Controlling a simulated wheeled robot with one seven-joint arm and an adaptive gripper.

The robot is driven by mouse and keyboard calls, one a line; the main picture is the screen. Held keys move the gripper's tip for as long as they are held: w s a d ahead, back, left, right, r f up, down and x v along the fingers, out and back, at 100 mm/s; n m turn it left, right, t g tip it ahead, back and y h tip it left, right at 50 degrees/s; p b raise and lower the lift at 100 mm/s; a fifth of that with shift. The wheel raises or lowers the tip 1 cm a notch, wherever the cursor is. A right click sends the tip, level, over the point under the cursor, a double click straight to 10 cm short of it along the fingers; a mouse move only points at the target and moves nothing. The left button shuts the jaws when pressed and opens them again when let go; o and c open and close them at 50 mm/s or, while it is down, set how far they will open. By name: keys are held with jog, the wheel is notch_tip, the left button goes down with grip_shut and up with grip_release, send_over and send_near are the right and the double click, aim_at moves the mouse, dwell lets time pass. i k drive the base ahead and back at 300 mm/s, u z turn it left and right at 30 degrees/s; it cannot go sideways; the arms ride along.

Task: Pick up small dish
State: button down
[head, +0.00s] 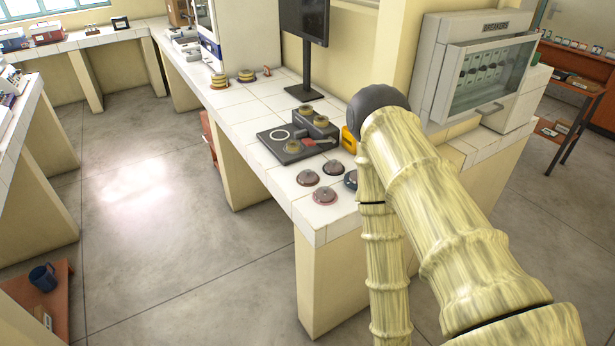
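Several small round dishes lie near the front end of the white tiled bench (240,112). A reddish dish (307,177) and a darker red dish (325,195) lie close together, and a dark dish (350,181) lies right of them, partly hidden by my arm. I cannot tell which one the task means. My arm fills the right of the head view, over the bench end. My gripper is not in view.
A dark flat device (277,147) lies behind the loose dishes, with a yellow-orange item (349,141) beside my arm. A monitor (305,30) stands farther back. A breaker cabinet (478,75) stands at right. The floor left of the bench is clear.

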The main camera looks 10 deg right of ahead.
aim_at(313, 182)
jog(key=z, duration=2.1)
jog(key=i, duration=1)
jog(key=u, duration=2)
